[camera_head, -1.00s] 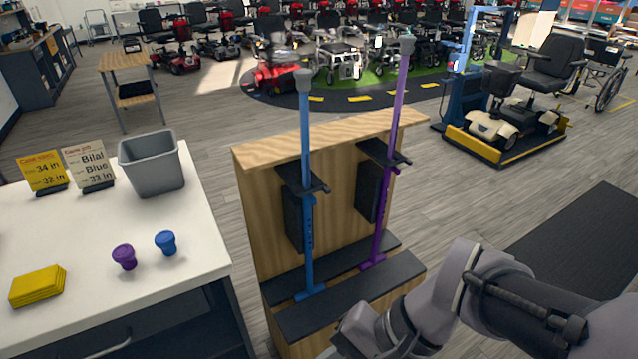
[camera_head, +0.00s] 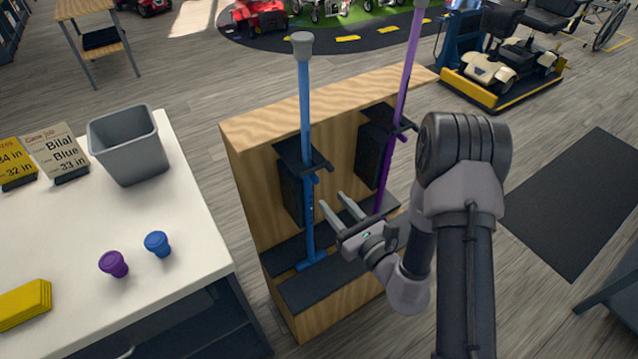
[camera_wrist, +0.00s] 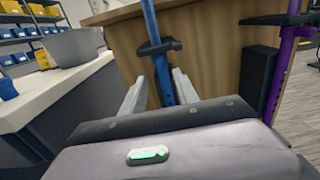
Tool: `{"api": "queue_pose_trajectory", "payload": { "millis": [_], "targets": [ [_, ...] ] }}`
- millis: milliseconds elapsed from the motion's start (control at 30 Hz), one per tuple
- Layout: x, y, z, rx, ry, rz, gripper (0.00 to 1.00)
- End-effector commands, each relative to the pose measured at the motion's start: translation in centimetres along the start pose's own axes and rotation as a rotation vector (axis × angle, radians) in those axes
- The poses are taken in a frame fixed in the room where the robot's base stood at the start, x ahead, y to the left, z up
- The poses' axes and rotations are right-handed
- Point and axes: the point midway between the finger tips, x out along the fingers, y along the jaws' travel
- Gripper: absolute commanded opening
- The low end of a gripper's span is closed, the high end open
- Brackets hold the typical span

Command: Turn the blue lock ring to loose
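The blue cane (camera_head: 304,110) stands upright in the wooden stand, held at a black bracket (camera_head: 299,157). A blue collar with a small lever (camera_head: 314,178), which looks like the lock ring, sits just below that bracket; its setting is too small to read. The blue cane (camera_wrist: 163,70) shows in the wrist view, with the bracket (camera_wrist: 158,47) above the fingertips. My gripper (camera_head: 331,199) is open and empty, pointing at the cane below the bracket. In the wrist view my gripper (camera_wrist: 159,82) has the cane lined up between its fingers, with no clear contact.
A purple cane (camera_head: 402,85) stands to the right in the same wooden stand (camera_head: 262,200).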

Motion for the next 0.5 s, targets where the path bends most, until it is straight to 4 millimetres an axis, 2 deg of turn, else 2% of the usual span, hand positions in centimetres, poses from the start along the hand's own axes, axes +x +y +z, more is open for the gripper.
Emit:
{"api": "queue_pose_trajectory", "payload": {
  "millis": [100,200,333,500],
  "targets": [
    [3.3,0.1,0.0,-0.003,-0.003,0.005,0.36],
    [5.4,0.1,0.0,-0.001,-0.003,0.001,0.36],
    [7.0,0.0,0.0,-0.001,-0.001,0.001,0.36],
    [7.7,0.0,0.0,0.001,0.000,-0.001,0.36]
  ]
}}
